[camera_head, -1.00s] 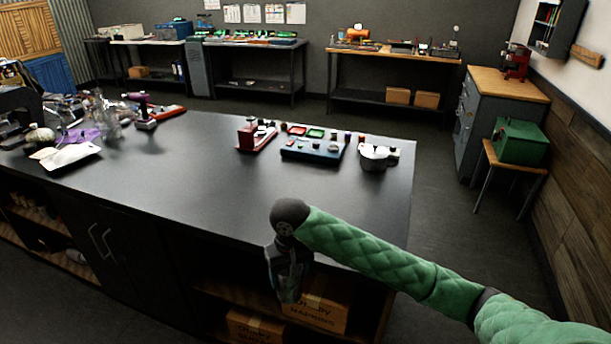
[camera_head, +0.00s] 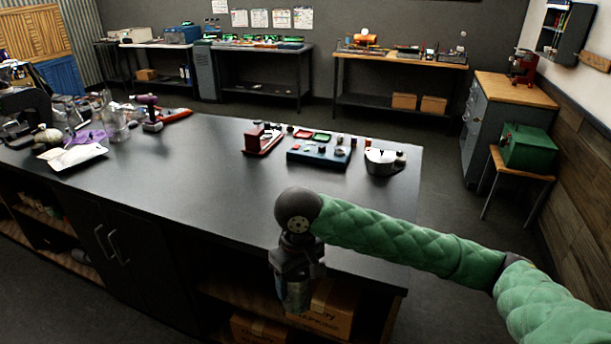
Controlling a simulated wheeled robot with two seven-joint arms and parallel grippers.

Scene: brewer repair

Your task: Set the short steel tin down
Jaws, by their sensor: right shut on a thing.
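My right gripper (camera_head: 293,296) hangs down from a dark round wrist, on a green quilted arm that comes in from the right. It is in front of the near edge of the black-topped workbench (camera_head: 225,180), and its fingers are below the level of the top in the picture. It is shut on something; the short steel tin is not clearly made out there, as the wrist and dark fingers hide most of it. My left gripper is not in view.
A blue tray of parts (camera_head: 320,156), a red stand (camera_head: 262,141) and a pale round container (camera_head: 382,162) stand at the bench's far right. A white packet (camera_head: 72,155) and clutter fill the left. The middle is clear. A cardboard box (camera_head: 325,312) sits below.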

